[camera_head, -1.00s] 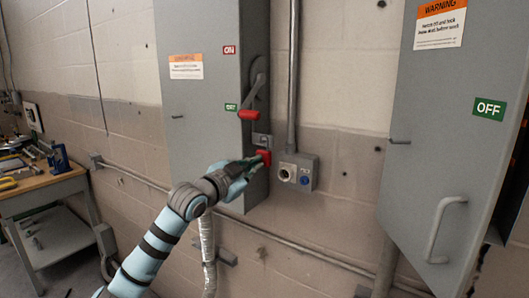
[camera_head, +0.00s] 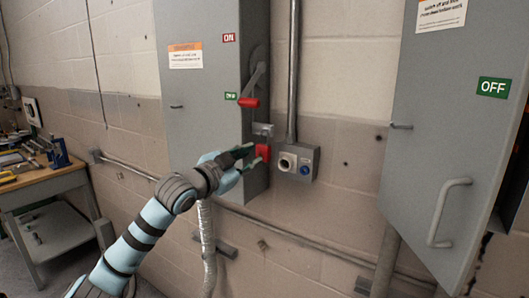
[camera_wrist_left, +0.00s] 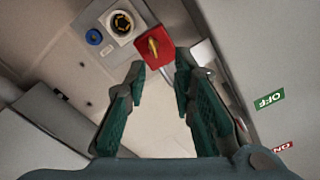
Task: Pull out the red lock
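The red lock (camera_head: 262,153) hangs on the right side of the grey switch box, under the red-handled lever. In the left wrist view the lock (camera_wrist_left: 154,47) is a red block with a brass-coloured part on its face. My left gripper (camera_head: 254,156) is at the lock, its fingers pointing toward it. In the left wrist view the gripper (camera_wrist_left: 160,76) is open, with the lock just beyond the fingertips and nothing visible held between the fingers. Whether a finger touches the lock cannot be told. My right gripper is not in view.
The lever's red handle (camera_head: 248,102) is just above the lock. A small socket box (camera_head: 297,163) with a blue button is close to its right. A grey cabinet door (camera_head: 445,130) marked OFF stands at the right. A workbench (camera_head: 45,185) is far left.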

